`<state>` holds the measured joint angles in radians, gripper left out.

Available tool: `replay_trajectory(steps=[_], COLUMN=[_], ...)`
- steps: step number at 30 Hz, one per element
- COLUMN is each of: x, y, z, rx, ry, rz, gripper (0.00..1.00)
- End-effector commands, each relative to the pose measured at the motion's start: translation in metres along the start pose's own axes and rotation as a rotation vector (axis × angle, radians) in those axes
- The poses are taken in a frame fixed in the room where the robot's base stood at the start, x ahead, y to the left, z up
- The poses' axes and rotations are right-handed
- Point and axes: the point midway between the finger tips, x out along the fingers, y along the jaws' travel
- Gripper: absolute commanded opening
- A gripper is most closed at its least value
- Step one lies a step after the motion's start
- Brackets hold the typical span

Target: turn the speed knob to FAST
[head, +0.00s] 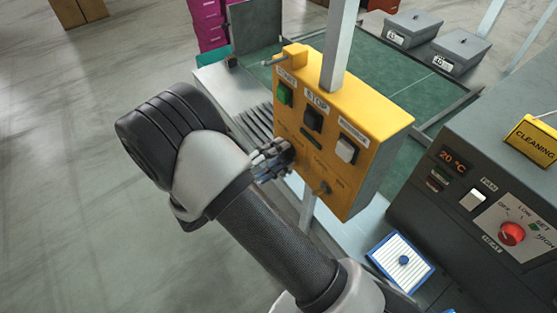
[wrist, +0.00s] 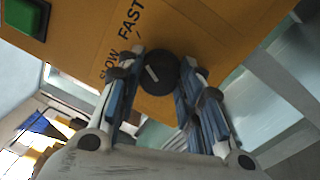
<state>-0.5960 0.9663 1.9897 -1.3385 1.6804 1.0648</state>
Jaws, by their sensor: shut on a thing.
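The speed knob (wrist: 160,84) is black and round with a white pointer line, on the yellow control box (head: 370,125). In the wrist view its line slants up-left, roughly between the printed words SLOW and FAST (wrist: 131,18); the exact setting is hard to tell. My gripper (wrist: 161,68) is shut on the knob, one blue-padded finger on each side. In the head view my gripper (head: 277,158) is at the lower left of the box face and hides the knob.
A grey heater panel with a red knob (head: 512,233) stands right. A post (head: 340,45) rises behind the box.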

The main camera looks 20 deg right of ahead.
Motion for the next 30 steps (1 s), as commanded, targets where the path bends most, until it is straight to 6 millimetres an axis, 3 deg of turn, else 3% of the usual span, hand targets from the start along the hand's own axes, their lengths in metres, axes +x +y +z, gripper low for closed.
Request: replay_trajectory(steps=[10,26,27,30], x=[0.0001,0.0001,0.0001,0.0001], y=[-0.002,-0.0011,-0.0011,-0.0009], z=[-0.0003,-0.0001,-0.0001,-0.0002], rx=[0.128,0.147,0.147,0.147], ry=[-0.01,-0.011,-0.011,-0.011], rz=[-0.001,-0.001,-0.001,0.0], gripper=[0.1,0.1,0.37,0.43])
